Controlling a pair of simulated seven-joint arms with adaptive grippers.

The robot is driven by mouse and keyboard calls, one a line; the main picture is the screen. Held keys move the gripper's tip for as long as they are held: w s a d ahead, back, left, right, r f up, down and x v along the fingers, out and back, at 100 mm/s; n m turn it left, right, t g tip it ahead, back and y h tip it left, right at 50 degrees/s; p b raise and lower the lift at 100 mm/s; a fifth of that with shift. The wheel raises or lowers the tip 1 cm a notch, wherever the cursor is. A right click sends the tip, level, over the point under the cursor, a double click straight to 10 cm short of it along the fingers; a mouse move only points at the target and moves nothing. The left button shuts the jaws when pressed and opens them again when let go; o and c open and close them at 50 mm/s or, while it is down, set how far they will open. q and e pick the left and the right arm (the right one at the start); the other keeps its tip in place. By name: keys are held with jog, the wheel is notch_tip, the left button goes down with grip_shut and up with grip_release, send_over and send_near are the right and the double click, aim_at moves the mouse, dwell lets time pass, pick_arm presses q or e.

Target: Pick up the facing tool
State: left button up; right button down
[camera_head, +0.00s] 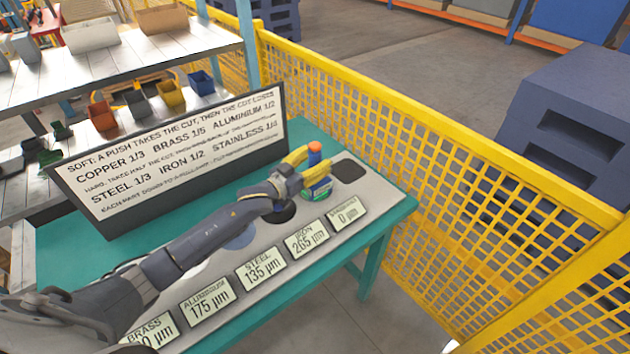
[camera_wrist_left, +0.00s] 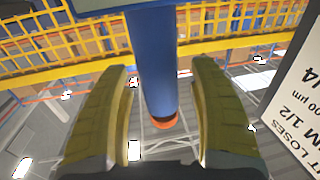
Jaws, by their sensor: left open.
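The facing tool (camera_head: 315,156) stands upright on the grey strip of the teal bench in the head view, with an orange top, blue handle and a green-and-blue lower part. My left gripper (camera_head: 317,157) reaches it from the left, its yellow fingers on either side of the handle. In the left wrist view the tool's blue handle (camera_wrist_left: 152,60) with its orange end lies between the two spread fingers of my left gripper (camera_wrist_left: 161,72). A gap shows on both sides of the handle. My right gripper is in neither view.
A tilted instruction board (camera_head: 175,150) stands along the back of the teal bench (camera_head: 398,208). Value cards for the metals, such as the iron card (camera_head: 307,239), line the front of the strip. Yellow mesh fencing (camera_head: 440,160) runs close behind and right. Shelves with bins stand at left.

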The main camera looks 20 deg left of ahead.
pick_arm(q)
grip_shut()
jog(key=shift+r, duration=0.2)
dwell(0.3)
